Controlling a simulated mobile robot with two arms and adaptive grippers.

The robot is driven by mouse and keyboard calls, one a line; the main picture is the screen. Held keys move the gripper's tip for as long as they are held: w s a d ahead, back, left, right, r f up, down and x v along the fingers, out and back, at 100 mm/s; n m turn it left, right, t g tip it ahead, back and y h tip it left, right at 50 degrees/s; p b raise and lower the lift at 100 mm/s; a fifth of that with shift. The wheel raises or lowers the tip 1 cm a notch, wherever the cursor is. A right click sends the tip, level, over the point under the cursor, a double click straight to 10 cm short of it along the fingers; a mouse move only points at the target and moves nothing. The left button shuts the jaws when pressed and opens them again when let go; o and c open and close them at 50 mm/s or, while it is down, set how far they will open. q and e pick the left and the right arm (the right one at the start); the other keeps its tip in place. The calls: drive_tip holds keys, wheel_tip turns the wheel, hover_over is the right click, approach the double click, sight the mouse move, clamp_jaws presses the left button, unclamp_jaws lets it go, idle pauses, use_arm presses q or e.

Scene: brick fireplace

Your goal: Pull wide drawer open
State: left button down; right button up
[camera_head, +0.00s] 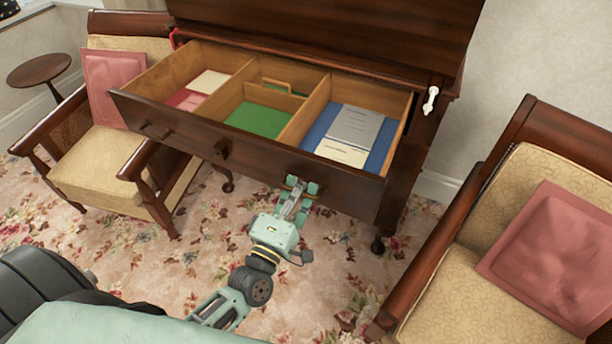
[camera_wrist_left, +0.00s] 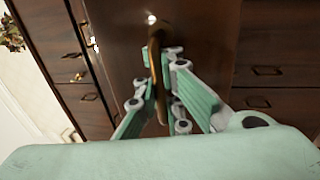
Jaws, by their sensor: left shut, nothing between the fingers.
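The wide drawer (camera_head: 255,157) of a dark wooden cabinet is pulled out, its inside showing. It has several wooden compartments holding a green lining, pink and cream papers, and grey and cream booklets on blue. My left gripper (camera_head: 299,186) is at the right-hand handle on the drawer's front. In the left wrist view the brass handle (camera_wrist_left: 154,42) stands close at the fingertips of my left gripper (camera_wrist_left: 160,60). The fingers are drawn together; no firm hold on the handle can be made out. My right gripper is not in view.
A cushioned armchair (camera_head: 100,165) stands close to the drawer's left. Another armchair (camera_head: 550,190) with a pink cushion is at the right. A small round table (camera_head: 40,70) is at the far left. Flowered carpet (camera_head: 200,250) lies clear before the drawer.

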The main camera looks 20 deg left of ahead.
use_arm(q)
drive_tip(key=shift+s+f, duration=0.1)
drive_tip(key=shift+f, duration=0.3)
drive_tip(key=shift+d, duration=0.1)
drive_tip(key=c, duration=2.4)
unclamp_jaws()
drive_tip(key=shift+o, duration=1.2)
drive_tip(key=shift+r, duration=0.15)
